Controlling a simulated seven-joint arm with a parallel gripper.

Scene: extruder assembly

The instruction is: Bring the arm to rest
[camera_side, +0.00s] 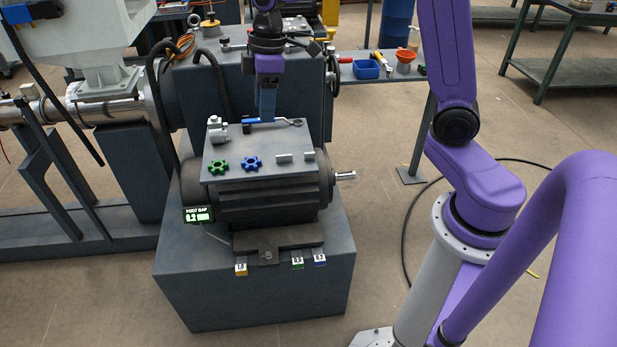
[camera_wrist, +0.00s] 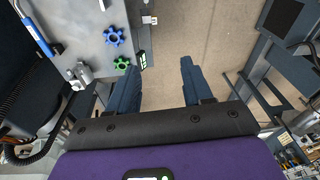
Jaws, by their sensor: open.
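My gripper (camera_side: 267,117) hangs pointing down above the back part of the grey plate on the motor in the side view. Its fingers line up there, so the gap between them is hidden. In the wrist view the two dark blue fingers (camera_wrist: 157,78) are spread apart with nothing between them, only floor behind. A blue-handled wrench (camera_side: 272,122) lies on the plate close to the fingertips in the picture; the height between them is hard to judge. A green gear (camera_side: 218,167) and a blue gear (camera_side: 252,163) lie on the plate, clear of my gripper.
The plate also bears a metal fitting (camera_side: 217,130) and two small grey pins (camera_side: 284,158). A display (camera_side: 198,215) reads "FOOT GAP 0.2". Coloured tags (camera_side: 297,263) sit at the motor foot. A side table behind holds a blue bin (camera_side: 366,69).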

